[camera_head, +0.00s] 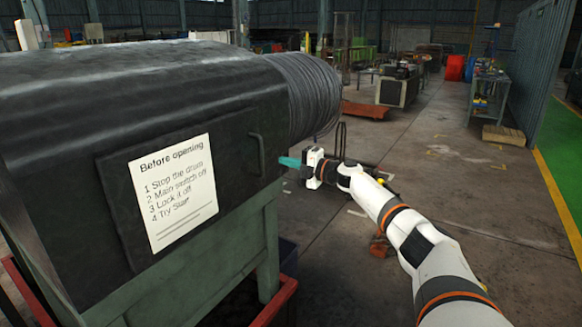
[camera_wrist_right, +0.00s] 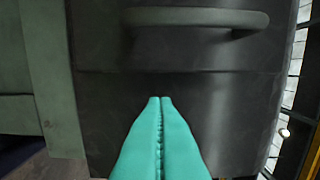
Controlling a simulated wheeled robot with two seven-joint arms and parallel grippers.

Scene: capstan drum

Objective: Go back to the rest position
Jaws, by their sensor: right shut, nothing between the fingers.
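My right arm reaches in from the lower right of the head view. Its right gripper (camera_head: 284,161) has teal fingers, is shut and holds nothing. It is just right of the black machine housing (camera_head: 240,110), close to a dark vertical handle (camera_head: 256,154). In the right wrist view the shut teal fingertips (camera_wrist_right: 160,101) point at the dark housing surface, with the handle (camera_wrist_right: 195,18) crossing the top. I cannot tell whether the tips touch the housing. My left gripper is not in either view.
A white sign (camera_head: 172,190) headed "Before opening" is on the housing's panel. A wire-wound drum (camera_head: 312,95) sticks out at the housing's far end. A green-grey frame (camera_head: 200,280) with a red rail (camera_head: 274,303) stands below. Open concrete floor (camera_head: 440,190) lies to the right.

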